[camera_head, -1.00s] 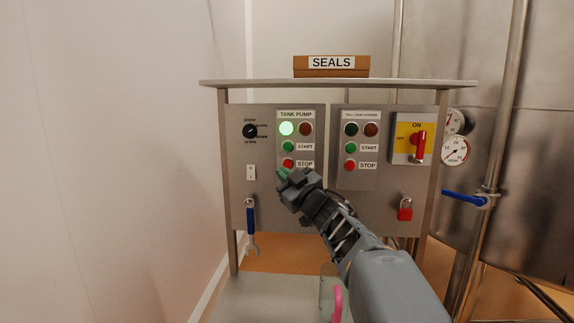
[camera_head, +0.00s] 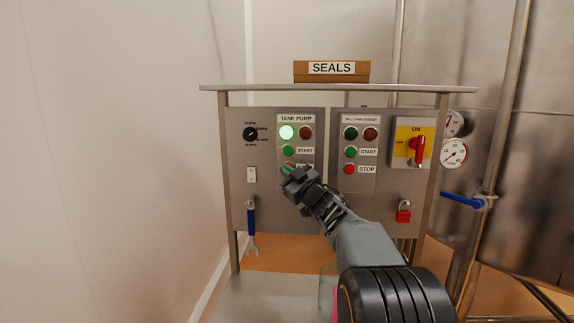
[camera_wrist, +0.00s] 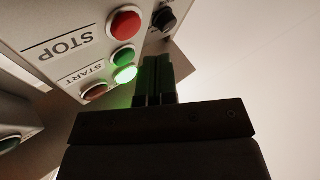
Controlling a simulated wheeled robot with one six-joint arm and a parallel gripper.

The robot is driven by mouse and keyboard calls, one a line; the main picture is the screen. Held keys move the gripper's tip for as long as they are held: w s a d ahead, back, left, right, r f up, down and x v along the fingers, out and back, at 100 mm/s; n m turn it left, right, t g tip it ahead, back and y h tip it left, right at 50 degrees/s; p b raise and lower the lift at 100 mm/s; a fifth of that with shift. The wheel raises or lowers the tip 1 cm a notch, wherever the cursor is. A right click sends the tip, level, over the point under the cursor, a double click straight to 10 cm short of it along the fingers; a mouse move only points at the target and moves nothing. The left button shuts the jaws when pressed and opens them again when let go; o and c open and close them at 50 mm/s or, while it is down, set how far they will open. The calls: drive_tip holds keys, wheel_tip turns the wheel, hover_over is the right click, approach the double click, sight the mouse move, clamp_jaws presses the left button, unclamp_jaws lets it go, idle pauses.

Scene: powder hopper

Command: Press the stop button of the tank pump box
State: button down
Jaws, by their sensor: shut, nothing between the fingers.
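The tank pump box (camera_head: 296,121) is a light panel with a lit green lamp (camera_head: 287,132), a dark brownish lamp (camera_head: 305,132) and a green START button (camera_head: 288,151). Its red STOP button sits below START and is mostly covered by my gripper (camera_head: 286,170) in the head view. In the wrist view the STOP button (camera_wrist: 124,23) is fully visible, up and left of my fingertips (camera_wrist: 157,60). My gripper is shut and empty, close in front of the panel. I cannot tell whether the fingertips touch it. The green lamp is lit.
A second box (camera_head: 360,121) with its own START and red STOP button (camera_head: 349,169) stands right of the pump box. A yellow-backed red switch (camera_head: 419,150), red padlock (camera_head: 404,212), dial (camera_head: 250,133) and hanging blue-handled wrench (camera_head: 252,221) surround them.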

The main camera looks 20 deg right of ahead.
drive_tip(key=shift+w+d, duration=0.35)
drive_tip(key=shift+w, duration=0.25)
idle(1.8)
drive_tip(key=shift+w+d+p, duration=0.2)
drive_tip(key=shift+w+p, duration=0.15)
drive_tip(key=shift+w+d, duration=0.2)
drive_tip(key=shift+w, duration=0.1)
idle(0.7)
idle(0.4)
drive_tip(key=shift+s+a+b, duration=0.3)
drive_tip(key=shift+s+a, duration=0.1)
drive_tip(key=shift+s, duration=0.25)
drive_tip(key=shift+s+a+b, duration=0.4)
drive_tip(key=shift+s+b, duration=0.05)
drive_tip(key=shift+s, duration=0.3)
drive_tip(key=shift+s+a+b, duration=0.4)
drive_tip(key=shift+s+a, duration=0.05)
drive_tip(key=shift+s, duration=0.25)
drive_tip(key=shift+s+a+b, duration=0.4)
drive_tip(key=shift+s+b, duration=0.05)
drive_tip(key=shift+s, duration=0.3)
